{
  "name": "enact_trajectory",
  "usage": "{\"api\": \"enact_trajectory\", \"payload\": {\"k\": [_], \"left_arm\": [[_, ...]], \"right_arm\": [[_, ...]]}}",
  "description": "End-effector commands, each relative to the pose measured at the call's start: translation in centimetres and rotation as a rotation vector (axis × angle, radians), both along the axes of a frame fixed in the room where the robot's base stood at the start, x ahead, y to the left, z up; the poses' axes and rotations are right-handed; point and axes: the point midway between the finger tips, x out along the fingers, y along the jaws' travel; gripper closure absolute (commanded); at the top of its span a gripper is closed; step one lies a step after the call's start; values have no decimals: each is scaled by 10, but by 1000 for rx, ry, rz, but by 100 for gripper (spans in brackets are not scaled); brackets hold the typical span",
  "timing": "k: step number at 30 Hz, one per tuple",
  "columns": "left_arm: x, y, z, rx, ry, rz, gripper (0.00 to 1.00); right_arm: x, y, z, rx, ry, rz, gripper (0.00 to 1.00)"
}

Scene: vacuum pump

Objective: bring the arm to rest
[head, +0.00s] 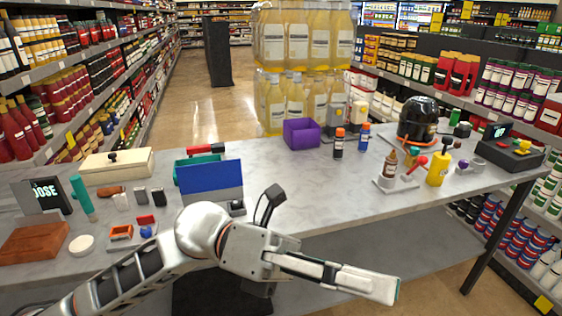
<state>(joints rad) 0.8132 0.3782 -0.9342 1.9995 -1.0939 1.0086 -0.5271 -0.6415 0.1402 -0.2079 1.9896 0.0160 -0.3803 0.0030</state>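My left arm comes in from the lower left, and its gripper (345,279) points to the lower right, in front of the table's near edge. Its fingers are seen from the side, one largely over the other, so the gap between them is hidden. I see nothing held at the tips. My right gripper is not in view. A black domed device with an orange-red base ring (417,118), perhaps the vacuum pump, stands at the back right of the table, well apart from the gripper.
The grey marble table (310,195) is clear in its middle. A blue panel (210,178) stands near my arm, with a purple bin (301,132) behind. A yellow bottle (438,168) stands right; a wooden block (33,243) lies left. Stocked shelves flank the aisle.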

Motion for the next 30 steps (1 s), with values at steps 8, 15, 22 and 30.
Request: {"api": "enact_trajectory", "payload": {"k": [8,15,22,30], "left_arm": [[88,24,6,-237,588,268,64],[169,82,-70,-380,1122,531,64],[196,155,-205,-467,1624,794,64],[144,233,-366,-515,2116,1077,64]], "right_arm": [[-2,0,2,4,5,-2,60],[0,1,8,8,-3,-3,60],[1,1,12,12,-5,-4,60],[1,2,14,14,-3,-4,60]]}}
